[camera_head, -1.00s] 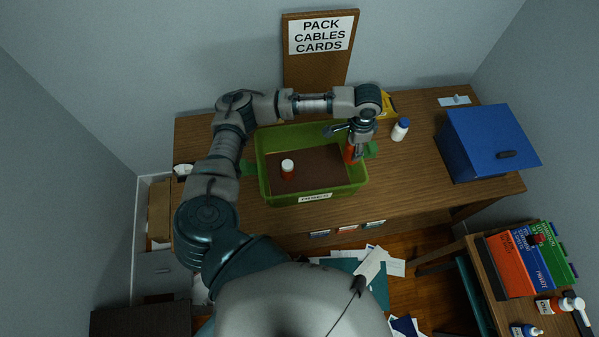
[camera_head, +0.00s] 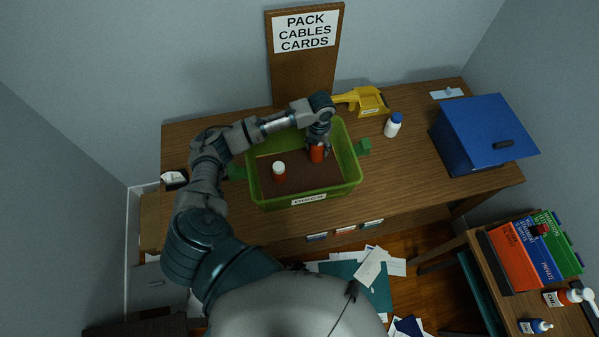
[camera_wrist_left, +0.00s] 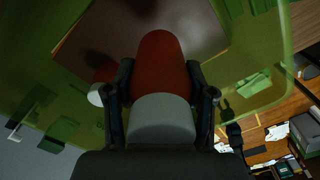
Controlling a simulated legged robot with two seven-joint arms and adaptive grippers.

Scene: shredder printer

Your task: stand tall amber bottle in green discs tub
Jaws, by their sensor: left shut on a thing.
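The green tub (camera_head: 350,163) stands on the desk with a label on its front and a brown floor inside. My left gripper (camera_head: 319,142) is over the tub's right half, pointing down. It is shut on an amber bottle (camera_head: 316,154), which is upright or nearly so inside the tub's walls. In the left wrist view the amber bottle (camera_wrist_left: 161,65) and its pale cap (camera_wrist_left: 162,120) lie between the two fingers. I cannot tell whether its base touches the floor. A second amber bottle with a white cap (camera_head: 279,169) stands in the tub's left half. My right gripper is not in view.
A blue box (camera_head: 485,138) is farther right. A sign board (camera_head: 305,60) stands behind. The desk's right front is clear.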

